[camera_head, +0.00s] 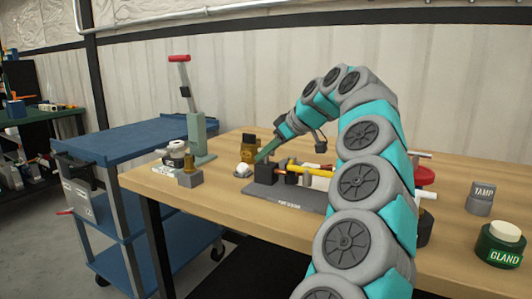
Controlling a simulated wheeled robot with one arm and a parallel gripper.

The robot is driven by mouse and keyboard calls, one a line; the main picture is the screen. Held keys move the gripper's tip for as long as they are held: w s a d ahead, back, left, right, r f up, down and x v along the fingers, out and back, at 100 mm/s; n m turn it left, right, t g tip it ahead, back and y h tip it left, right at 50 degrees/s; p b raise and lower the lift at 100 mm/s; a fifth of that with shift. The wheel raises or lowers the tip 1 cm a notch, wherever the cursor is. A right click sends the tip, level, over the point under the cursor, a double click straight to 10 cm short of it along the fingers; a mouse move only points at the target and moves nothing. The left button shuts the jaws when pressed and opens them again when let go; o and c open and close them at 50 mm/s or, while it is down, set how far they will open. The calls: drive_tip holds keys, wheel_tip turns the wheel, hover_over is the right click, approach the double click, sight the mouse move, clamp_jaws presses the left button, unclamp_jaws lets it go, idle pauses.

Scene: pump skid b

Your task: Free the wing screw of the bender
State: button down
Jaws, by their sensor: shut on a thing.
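The bender stands on the wooden bench as a dark grey base plate (285,200) with black blocks (264,174) on its left end. A yellow bar (312,170) runs across it to the right and passes behind my arm. My gripper (260,159) points down and left at the top of the left black block. It is shut on a small part there, which looks to be the wing screw. The screw itself is hidden or too small to make out. My arm hides the right part of the bender.
A green press with a red handle (197,135) stands at the bench's left end. A TAMP block (481,198) and a GLAND pot (501,245) stand right. A blue cart (130,145) adjoins the bench.

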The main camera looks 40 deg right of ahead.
drive_tip(key=shift+d+f+n+g+y, duration=0.15)
drive_tip(key=shift+n+g+y, duration=0.25)
drive_tip(key=shift+n+y, duration=0.45)
drive_tip(key=shift+n, duration=0.25)
drive_tip(key=shift+n+y, duration=0.35)
drive_tip(key=shift+n, duration=0.15)
drive_tip(key=c, duration=0.8)
unclamp_jaws()
drive_tip(key=shift+o, duration=0.2)
